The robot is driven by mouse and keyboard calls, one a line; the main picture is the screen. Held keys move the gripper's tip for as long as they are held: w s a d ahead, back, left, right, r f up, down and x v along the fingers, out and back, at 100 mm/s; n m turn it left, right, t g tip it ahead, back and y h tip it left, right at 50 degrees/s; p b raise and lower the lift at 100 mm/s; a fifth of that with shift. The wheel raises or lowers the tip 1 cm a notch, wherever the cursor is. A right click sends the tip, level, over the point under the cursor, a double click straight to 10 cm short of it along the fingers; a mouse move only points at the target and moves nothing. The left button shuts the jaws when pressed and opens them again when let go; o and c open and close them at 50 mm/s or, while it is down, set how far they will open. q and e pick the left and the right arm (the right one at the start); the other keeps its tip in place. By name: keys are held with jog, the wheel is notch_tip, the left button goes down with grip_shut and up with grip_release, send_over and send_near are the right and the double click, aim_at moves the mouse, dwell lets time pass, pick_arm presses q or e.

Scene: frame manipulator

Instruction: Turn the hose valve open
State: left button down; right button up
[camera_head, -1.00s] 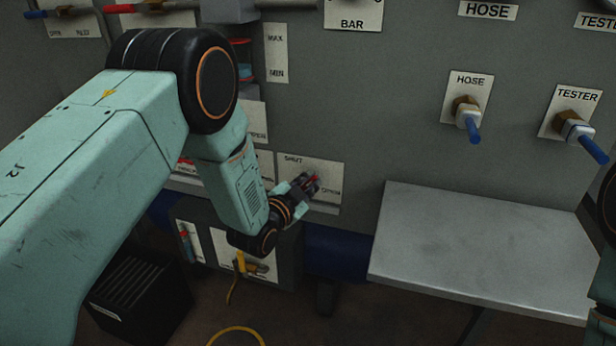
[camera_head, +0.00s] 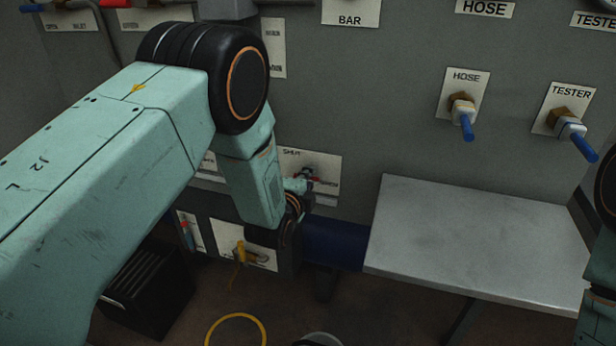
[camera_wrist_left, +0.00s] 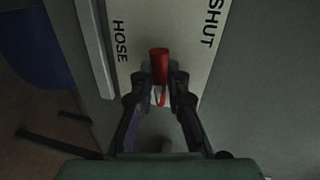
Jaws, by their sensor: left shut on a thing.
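The hose valve has a red handle (camera_head: 315,178) in front of a pale plate (camera_head: 326,163) low on the grey panel. The plate reads SHUT, with a second word at its right that is hard to read. In the left wrist view, the red handle (camera_wrist_left: 159,65) points up the picture, and the plate (camera_wrist_left: 190,18) reads HOSE and SHUT. My left gripper (camera_wrist_left: 158,82) is shut on the handle, with one dark finger on each side. In the head view, my left gripper (camera_head: 302,181) is partly hidden by my own forearm. My right gripper is out of view.
A grey metal shelf (camera_head: 470,230) juts out right of the valve. Two blue-handled valves, labelled HOSE (camera_head: 463,115) and TESTER (camera_head: 572,132), sit higher at the right. A yellow-handled valve (camera_head: 240,252) is below left. A black slotted box (camera_head: 150,285) and yellow ring (camera_head: 235,330) are lower down.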

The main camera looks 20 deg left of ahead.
pick_arm(q)
jog(key=shift+f+m, duration=0.15)
jog(key=shift+m, duration=0.25)
dwell(0.3)
jog(key=c, duration=1.3)
grip_release()
jog(key=shift+c, duration=0.2)
jog(key=s+r, duration=0.2)
jog(key=s, duration=0.9)
jog(key=shift+s+a+r, duration=0.2)
jog(key=shift+s+r, duration=0.05)
jog(key=shift+s, duration=0.15)
